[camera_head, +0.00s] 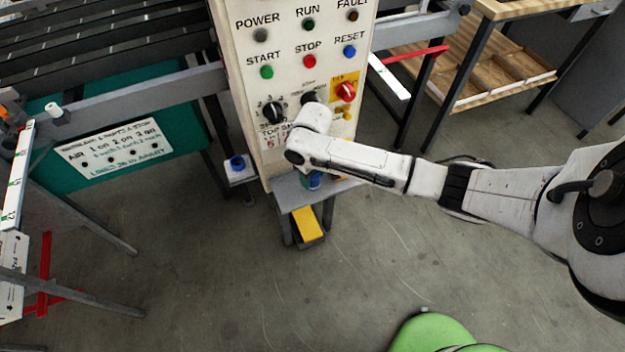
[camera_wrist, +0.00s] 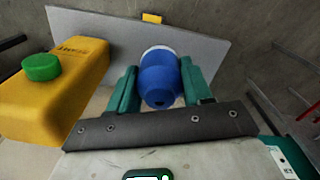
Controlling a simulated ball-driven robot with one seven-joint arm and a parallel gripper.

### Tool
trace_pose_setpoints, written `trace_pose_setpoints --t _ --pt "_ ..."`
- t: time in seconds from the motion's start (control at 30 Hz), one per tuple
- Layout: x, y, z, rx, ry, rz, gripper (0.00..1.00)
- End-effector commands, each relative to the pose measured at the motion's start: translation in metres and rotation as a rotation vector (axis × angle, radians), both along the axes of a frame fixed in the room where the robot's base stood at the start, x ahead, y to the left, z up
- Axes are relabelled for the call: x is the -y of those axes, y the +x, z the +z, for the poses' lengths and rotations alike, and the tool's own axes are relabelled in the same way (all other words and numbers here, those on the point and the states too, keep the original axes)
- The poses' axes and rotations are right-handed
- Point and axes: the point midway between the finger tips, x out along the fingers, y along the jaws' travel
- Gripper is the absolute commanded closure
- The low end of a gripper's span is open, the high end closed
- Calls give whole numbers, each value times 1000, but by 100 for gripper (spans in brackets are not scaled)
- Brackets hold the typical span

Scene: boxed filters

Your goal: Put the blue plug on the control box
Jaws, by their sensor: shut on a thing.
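The control box (camera_head: 283,95) is a tall off-white panel with labelled lamps, buttons and knobs, in the upper middle of the head view. My gripper (camera_wrist: 160,85) has green fingers on both sides of the blue plug (camera_wrist: 159,75) and is shut on it. The plug is a rounded blue body with a pale ring at its far end. In the head view the plug (camera_head: 314,180) is a small blue patch beneath my wrist, by the grey shelf (camera_head: 290,192) at the foot of the control box. My arm hides most of the gripper there. I cannot tell whether the plug touches the shelf.
A yellow block with a green cap (camera_wrist: 55,90) is close left of my fingers in the wrist view. A blue-topped pale fitting (camera_head: 238,164) sits left of the control box. A yellow pedal (camera_head: 307,223) is below. Open floor (camera_head: 200,270) lies in front.

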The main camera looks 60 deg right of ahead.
Motion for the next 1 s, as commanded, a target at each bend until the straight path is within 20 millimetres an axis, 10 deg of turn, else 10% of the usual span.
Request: trace_pose_setpoints --t 0.67,0.7,1.0 --pt "1 1 -35 1 0 0 84" --pt "1 1 -34 1 0 0 47" --pt "1 1 -34 0 0 0 25"
